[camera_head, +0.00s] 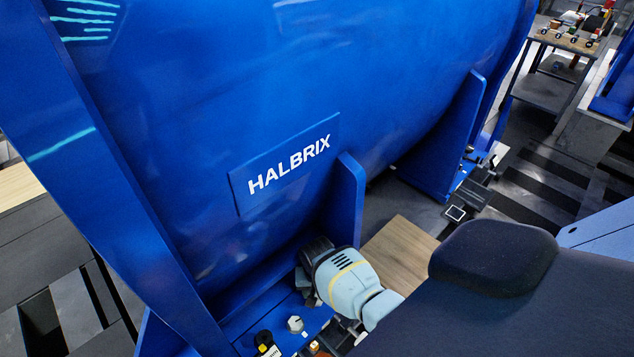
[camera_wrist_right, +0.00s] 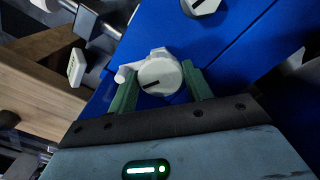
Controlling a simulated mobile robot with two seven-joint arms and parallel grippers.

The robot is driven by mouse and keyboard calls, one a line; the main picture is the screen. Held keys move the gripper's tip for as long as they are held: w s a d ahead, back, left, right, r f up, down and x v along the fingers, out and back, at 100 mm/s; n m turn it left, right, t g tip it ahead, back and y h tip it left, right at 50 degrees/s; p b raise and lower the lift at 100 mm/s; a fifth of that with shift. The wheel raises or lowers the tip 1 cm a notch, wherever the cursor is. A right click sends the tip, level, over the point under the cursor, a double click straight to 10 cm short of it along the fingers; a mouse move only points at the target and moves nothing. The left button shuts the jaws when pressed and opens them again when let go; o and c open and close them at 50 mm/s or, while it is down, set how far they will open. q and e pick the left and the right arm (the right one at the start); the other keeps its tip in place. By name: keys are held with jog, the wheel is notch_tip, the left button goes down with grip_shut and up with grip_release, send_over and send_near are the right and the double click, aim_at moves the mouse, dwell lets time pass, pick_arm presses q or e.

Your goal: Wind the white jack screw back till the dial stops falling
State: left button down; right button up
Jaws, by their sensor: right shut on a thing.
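A white jack screw head (camera_wrist_right: 158,76) with a black mark across its face shows in the right wrist view, against blue metal. My right gripper (camera_wrist_right: 160,82) is shut on it, one green finger on each side. In the head view my right wrist reaches down beside the blue motor's foot, and the fingertips and the held screw are hidden there. My left gripper is not in view. I cannot make out a dial reading in either view.
The big blue motor (camera_head: 270,90) with a HALBRIX plate (camera_head: 286,166) fills the head view. Another white knob (camera_head: 295,324) sits on the blue base, beside a black and yellow part (camera_head: 266,344). A wooden block (camera_wrist_right: 40,90) lies left in the wrist view.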

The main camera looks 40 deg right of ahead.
jog(key=n+p, duration=0.1)
jog(key=n, duration=0.2)
jog(key=shift+d+n, duration=0.1)
jog(key=shift+n, duration=0.3)
jog(key=n, duration=0.3)
jog(key=shift+d+n, duration=0.1)
jog(key=shift+n, duration=0.3)
jog(key=n, duration=0.3)
jog(key=shift+n+p, duration=0.3)
jog(key=n, duration=0.3)
jog(key=shift+d, duration=0.1)
jog(key=shift+n, duration=0.7)
jog(key=shift+w, duration=0.1)
